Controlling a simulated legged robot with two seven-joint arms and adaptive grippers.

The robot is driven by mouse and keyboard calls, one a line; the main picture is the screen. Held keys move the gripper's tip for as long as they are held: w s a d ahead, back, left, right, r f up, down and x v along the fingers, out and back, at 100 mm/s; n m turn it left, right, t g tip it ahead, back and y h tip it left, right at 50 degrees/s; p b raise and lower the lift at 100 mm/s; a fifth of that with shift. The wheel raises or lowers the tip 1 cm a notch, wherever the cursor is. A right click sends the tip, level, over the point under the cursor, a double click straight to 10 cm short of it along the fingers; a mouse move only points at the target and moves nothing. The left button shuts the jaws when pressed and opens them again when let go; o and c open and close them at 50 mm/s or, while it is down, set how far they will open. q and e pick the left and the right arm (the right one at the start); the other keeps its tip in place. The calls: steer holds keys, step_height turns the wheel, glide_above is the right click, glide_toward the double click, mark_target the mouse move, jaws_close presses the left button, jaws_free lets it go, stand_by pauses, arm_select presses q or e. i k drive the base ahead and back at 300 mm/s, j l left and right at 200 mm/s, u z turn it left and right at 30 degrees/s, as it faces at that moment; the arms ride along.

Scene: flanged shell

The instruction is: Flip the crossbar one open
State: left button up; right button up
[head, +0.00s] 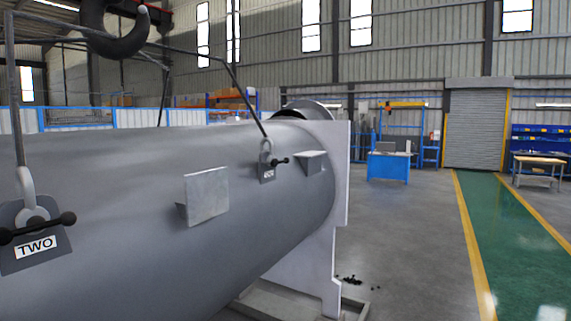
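A grey cylindrical shell (120,180) fills the left and middle of the head view. Near its far end is a small lug plate (266,174) with a shackle and a short black crossbar (281,161) that has round ends. Its label is too small to read surely. At the near left is a larger lug plate (35,262) labelled TWO, with a shackle (28,190) and a black crossbar (62,220) lying across it. Thin sling lines run up from both shackles. Neither of my grippers is in view.
A dark crane hook (125,40) hangs above the shell. Two light brackets (206,195) (311,161) stick out from its side. A pale flange stand (325,220) supports the far end. Grey floor (410,250) is open to the right, with a green walkway (515,250) beyond.

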mark_target(282, 162)
steer(key=i+l+z, duration=0.1)
steer(key=i+l, duration=0.2)
steer(key=i, duration=0.3)
steer(key=i+l+z, duration=0.15)
steer(key=i+l, duration=0.15)
steer(key=i, duration=0.35)
steer(key=i+l+z, duration=0.1)
steer(key=i, duration=0.5)
steer(key=i+l+z, duration=0.1)
steer(key=i, duration=0.55)
steer(key=l, duration=0.1)
